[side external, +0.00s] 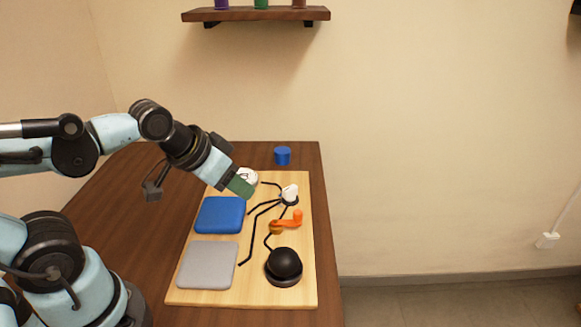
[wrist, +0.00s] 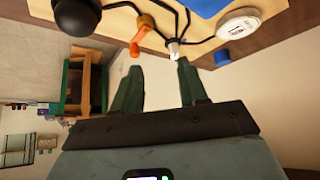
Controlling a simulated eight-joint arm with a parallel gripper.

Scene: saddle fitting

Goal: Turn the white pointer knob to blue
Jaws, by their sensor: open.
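The white pointer knob (side external: 290,192) stands on a dark round base on the wooden board (side external: 308,245), in the right half of the board. In the wrist view the white knob (wrist: 173,47) shows just beyond the fingertips, between them and nearer the right finger. My gripper (side external: 242,187) is left of the knob in the side view, apart from it. In the wrist view my gripper (wrist: 159,65) has its two green fingers wide apart with nothing between them. Which way the pointer faces, and any blue mark around it, is too small to tell.
The board also holds an orange crank (side external: 288,220), a black dome (side external: 285,264), a blue pad (side external: 220,214), a grey pad (side external: 208,265) and a white round dial (side external: 248,175), with black lines between. A blue cup (side external: 282,156) stands on the table behind the board.

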